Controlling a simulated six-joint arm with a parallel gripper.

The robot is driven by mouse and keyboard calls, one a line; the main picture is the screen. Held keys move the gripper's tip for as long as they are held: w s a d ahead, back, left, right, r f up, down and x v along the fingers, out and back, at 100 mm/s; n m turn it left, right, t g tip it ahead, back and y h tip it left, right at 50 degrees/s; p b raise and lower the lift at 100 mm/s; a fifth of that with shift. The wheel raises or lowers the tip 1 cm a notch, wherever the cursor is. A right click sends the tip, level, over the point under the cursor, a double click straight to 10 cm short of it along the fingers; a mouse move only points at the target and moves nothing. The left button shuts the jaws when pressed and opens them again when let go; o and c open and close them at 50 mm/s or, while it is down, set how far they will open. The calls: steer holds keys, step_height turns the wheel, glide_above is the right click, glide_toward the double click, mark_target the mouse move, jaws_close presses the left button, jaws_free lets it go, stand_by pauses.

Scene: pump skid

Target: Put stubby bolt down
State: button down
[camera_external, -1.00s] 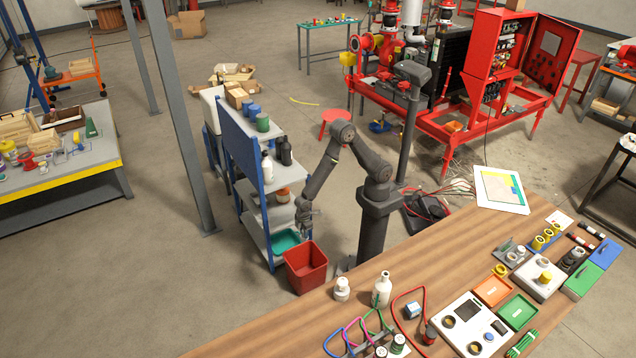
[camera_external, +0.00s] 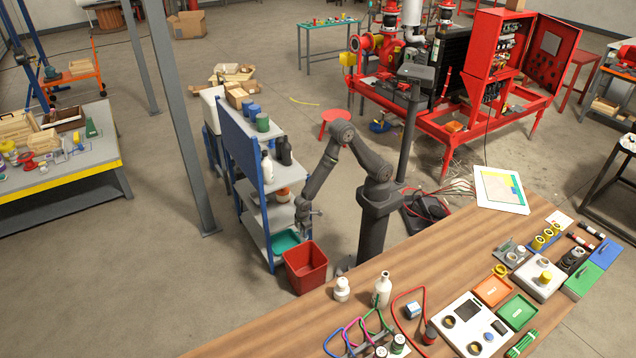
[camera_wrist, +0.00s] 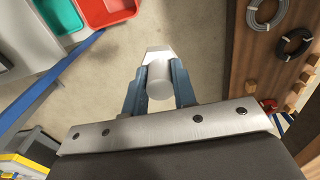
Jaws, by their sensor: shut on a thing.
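My gripper (camera_wrist: 158,82) is shut on the stubby bolt (camera_wrist: 159,83), a pale, whitish short cylinder with a wider flat-sided part beyond it, held between the two blue-grey fingers in the wrist view. Bare floor shows behind the bolt. In the external view my gripper (camera_external: 305,225) hangs beside the blue shelf rack (camera_external: 228,148), above and close to the red bin (camera_external: 305,268). The bolt is too small to make out in the external view.
A teal tray (camera_external: 286,241) lies on the rack's lower shelf. It also shows in the wrist view (camera_wrist: 58,14), beside the red bin (camera_wrist: 105,8). The wooden bench (camera_external: 290,330) stands at the front, with bottles and parts on it. A grey post (camera_external: 180,110) rises left of the rack.

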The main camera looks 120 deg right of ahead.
steer(key=a+r+n, duration=0.2)
steer(key=a+n, duration=0.1)
steer(key=a, duration=0.8)
steer(key=s+a+r+n, duration=0.1)
steer(key=a+r+n, duration=0.2)
steer(key=a, duration=0.8)
steer(key=s+a+r+n, duration=0.1)
steer(key=a+r+n, duration=0.2)
steer(key=a, duration=0.8)
steer(key=shift+s+a+n, duration=0.2)
steer(key=shift+a+n, duration=0.05)
steer(key=shift+n, duration=0.85)
steer(key=s+a+r+n, duration=0.4)
steer(key=s+a, duration=0.5)
steer(key=a, duration=0.2)
steer(key=s+a+r+n, duration=0.4)
steer(key=s+a, duration=0.5)
steer(key=a, duration=0.2)
steer(key=shift+n, duration=0.3)
steer(key=s+a+f, duration=0.4)
steer(key=s+a, duration=0.1)
steer(key=s+a+f, duration=0.2)
steer(key=a, duration=0.1)
steer(key=shift+s+a+f, duration=0.2)
steer(key=shift+s+f, duration=0.1)
steer(key=shift+s, duration=0.1)
steer(key=shift+s+a+f, duration=0.25)
steer(key=shift+f, duration=1.95)
